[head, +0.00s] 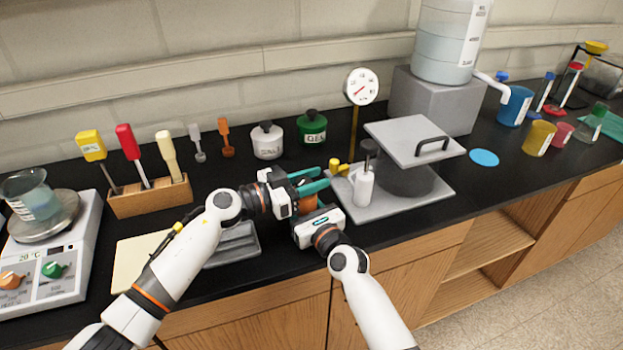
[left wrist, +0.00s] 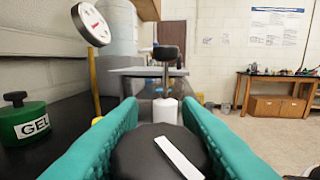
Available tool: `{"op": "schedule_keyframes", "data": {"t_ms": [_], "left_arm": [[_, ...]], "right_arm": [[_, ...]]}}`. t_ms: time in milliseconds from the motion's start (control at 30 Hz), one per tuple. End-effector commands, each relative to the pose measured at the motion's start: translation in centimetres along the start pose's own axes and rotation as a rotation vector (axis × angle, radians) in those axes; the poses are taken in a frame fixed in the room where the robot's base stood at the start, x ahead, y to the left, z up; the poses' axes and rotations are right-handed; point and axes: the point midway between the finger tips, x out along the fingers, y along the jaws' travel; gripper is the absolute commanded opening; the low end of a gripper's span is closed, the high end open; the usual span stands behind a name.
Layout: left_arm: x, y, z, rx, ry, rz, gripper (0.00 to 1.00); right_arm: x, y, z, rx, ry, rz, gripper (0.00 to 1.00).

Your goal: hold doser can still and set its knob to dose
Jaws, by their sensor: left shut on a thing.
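The doser can (head: 309,201) shows in the head view as a small orange-brown patch among my two grippers; most of it is hidden. In the left wrist view its round black knob (left wrist: 150,158) with a white pointer bar lies close up between the teal fingers. The bar slants down to the right; I cannot read any dose mark.
A dial gauge (head: 361,87) rises behind. White and green GEL jars (head: 312,128) stand at the back. A tool rack (head: 150,197) is left.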

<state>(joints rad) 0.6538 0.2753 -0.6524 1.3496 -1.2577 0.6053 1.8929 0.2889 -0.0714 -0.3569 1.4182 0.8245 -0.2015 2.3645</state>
Motion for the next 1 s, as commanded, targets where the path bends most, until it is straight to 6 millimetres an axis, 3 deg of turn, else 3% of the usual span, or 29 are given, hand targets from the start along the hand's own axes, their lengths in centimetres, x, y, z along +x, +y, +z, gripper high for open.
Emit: {"op": "schedule_keyframes", "data": {"t_ms": [500, 1000], "left_arm": [[-0.2, -0.7, -0.1, 0.002, 0.002, -0.432, 0.08], [-0.4, -1.1, -0.2, 0.003, 0.003, -0.653, 0.08]], "right_arm": [[0.0, -0.1, 0.0, -0.003, 0.001, -0.002, 0.25], [0.0, -0.2, -0.1, -0.003, 0.001, -0.003, 0.25]]}}
